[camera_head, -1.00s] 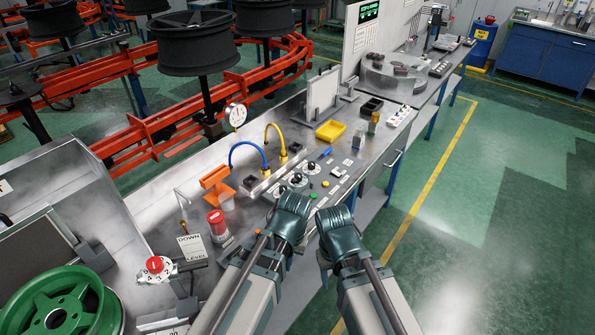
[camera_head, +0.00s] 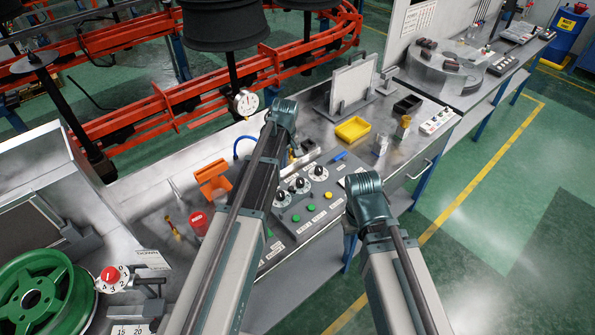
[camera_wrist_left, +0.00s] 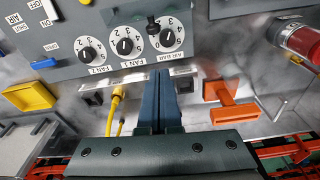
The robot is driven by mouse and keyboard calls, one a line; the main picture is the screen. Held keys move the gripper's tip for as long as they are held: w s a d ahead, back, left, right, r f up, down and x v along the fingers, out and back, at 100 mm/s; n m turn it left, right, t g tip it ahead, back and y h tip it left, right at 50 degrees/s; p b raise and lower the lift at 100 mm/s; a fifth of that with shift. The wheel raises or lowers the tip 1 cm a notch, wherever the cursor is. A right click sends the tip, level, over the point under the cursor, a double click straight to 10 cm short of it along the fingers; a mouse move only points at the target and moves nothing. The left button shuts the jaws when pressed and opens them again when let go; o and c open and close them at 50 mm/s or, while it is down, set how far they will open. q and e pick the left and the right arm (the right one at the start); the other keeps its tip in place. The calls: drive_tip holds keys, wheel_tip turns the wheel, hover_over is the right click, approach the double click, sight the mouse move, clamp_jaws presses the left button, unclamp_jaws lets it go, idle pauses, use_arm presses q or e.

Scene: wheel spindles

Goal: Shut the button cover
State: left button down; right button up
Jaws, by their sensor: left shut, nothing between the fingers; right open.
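My left gripper (camera_wrist_left: 157,90) is shut and empty in the left wrist view, its fingertips by the edge of the grey control panel (camera_wrist_left: 95,22) below the dials. In the head view my left wrist hides its fingers. A red cylinder (camera_wrist_left: 302,42) with a clear rim lies right of the fingers; in the head view it stands left of my left arm (camera_head: 198,222). An orange T-shaped part (camera_wrist_left: 232,106) is between them, apart from the fingers. I cannot tell which part is the button cover. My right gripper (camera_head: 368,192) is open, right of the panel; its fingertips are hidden.
A yellow hose (camera_wrist_left: 116,108) stands just left of the left fingers. A yellow tray (camera_head: 353,129) and a white upright panel (camera_head: 353,82) stand further back on the bench. A gauge (camera_head: 243,101) is near my left wrist. A green wheel (camera_head: 38,300) is at lower left.

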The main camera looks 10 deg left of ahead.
use_arm(q)
drive_tip(key=shift+w+a+n, duration=0.25)
drive_tip(key=shift+w+n, duration=0.05)
drive_tip(key=shift+w, duration=0.35)
use_arm(e)
drive_tip(key=shift+w+d, duration=0.15)
drive_tip(key=shift+w, duration=0.15)
use_arm(q)
drive_tip(key=f+b, duration=0.7)
drive_tip(key=w+f+b, duration=0.1)
drive_tip(key=f+b, duration=0.2)
drive_tip(key=shift+a+f+b, duration=0.3)
drive_tip(key=shift+a+b, duration=0.1)
drive_tip(key=s+d+r+p, duration=0.1)
drive_tip(key=s+d, duration=0.1)
drive_tip(key=shift+s+d+r+p, duration=0.35)
drive_tip(key=shift+d+r+p, duration=0.05)
drive_tip(key=shift+d, duration=0.1)
use_arm(e)
wheel_tip(320, 180, down, 9)
use_arm(q)
drive_tip(key=shift+s+d+r+t+y, duration=0.1)
drive_tip(key=shift+s+d+t+y, duration=0.1)
drive_tip(key=shift+t+y, duration=0.15)
